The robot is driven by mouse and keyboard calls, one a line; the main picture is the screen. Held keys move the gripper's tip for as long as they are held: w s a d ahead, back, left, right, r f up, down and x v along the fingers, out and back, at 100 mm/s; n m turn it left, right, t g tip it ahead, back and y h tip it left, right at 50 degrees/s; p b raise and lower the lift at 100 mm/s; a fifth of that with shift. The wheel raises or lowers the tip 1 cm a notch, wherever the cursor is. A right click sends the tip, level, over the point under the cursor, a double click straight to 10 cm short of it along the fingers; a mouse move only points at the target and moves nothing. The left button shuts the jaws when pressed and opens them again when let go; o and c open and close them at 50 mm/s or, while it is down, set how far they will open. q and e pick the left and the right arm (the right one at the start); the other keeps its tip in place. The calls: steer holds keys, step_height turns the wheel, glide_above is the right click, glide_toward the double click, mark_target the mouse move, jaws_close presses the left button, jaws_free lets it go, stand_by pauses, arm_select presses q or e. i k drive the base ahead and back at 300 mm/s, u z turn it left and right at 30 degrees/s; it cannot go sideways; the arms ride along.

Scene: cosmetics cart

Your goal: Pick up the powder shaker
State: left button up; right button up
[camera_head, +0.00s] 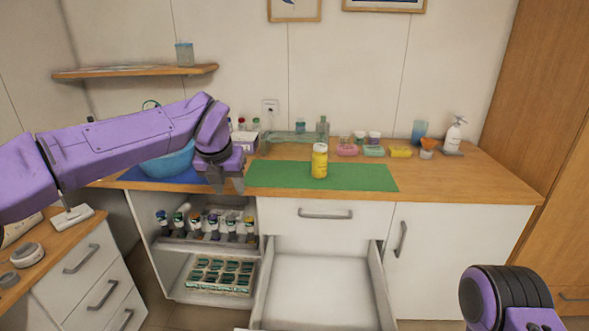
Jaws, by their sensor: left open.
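A yellow bottle with a pale cap (319,161), which looks like the powder shaker, stands upright on the green mat (363,178) on the counter. My left gripper (232,187) is open and points down at the left end of the green mat, in front of the counter's edge area. It is to the left of the yellow bottle and apart from it. Part of my right arm shows at the bottom right; its gripper fingers are not visible.
A blue bowl (167,166) sits behind my left arm. Small bottles and dishes line the back, with a white pump bottle (453,134) at right. An open, empty drawer (320,290) juts out below the counter. Open shelves at left hold several bottles.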

mark_target(319, 160)
steer(key=u, duration=2.05)
steer(key=i, duration=2.4)
steer(key=z, duration=3.8)
steer(key=i, duration=1)
